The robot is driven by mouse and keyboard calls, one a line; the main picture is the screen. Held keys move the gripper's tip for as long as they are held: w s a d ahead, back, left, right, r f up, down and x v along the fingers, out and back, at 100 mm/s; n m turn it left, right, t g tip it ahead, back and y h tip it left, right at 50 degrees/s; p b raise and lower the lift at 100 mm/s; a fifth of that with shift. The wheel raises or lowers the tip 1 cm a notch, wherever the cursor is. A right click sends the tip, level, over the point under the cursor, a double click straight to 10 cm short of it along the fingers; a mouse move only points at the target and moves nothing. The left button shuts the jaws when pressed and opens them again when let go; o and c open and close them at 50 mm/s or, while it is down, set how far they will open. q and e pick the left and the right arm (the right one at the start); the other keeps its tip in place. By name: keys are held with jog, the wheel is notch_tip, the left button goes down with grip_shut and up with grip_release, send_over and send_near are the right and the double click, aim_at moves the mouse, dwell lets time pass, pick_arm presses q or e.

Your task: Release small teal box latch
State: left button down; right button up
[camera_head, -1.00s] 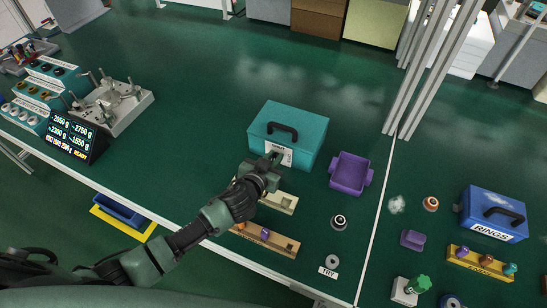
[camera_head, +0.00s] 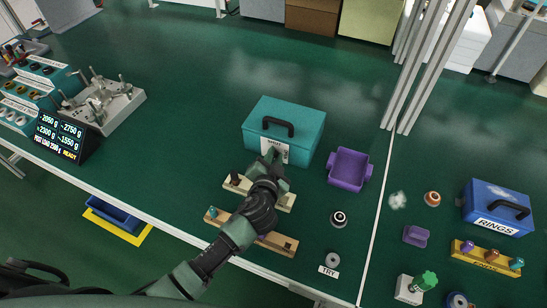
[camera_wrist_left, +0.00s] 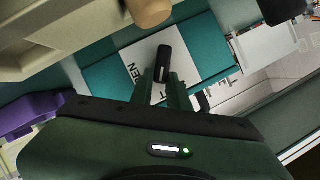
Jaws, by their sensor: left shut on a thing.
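The teal box (camera_head: 300,118) stands shut on the green bench, with a black handle on its lid and a white label (camera_head: 282,154) on its front. My left gripper (camera_head: 275,158) is at the front of the box, over part of the label. In the left wrist view the fingers (camera_wrist_left: 164,88) are shut on a dark rounded latch (camera_wrist_left: 163,60) in front of the label, whose lettering is partly covered. The latch is hidden by the hand in the head view. My right gripper is out of view.
A pale rail (camera_head: 284,203) and a brown rail (camera_head: 284,244) with pegs lie below the hand, close to it. A purple bin (camera_head: 363,184) is right of the box. A blue box (camera_head: 497,205) stands farther right.

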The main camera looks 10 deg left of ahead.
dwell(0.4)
pick_arm(q)
jog(key=c, duration=1.4)
grip_release()
jog(key=shift+o, duration=0.2)
jog(key=shift+b+v, duration=0.35)
jog(key=shift+v, duration=3.55)
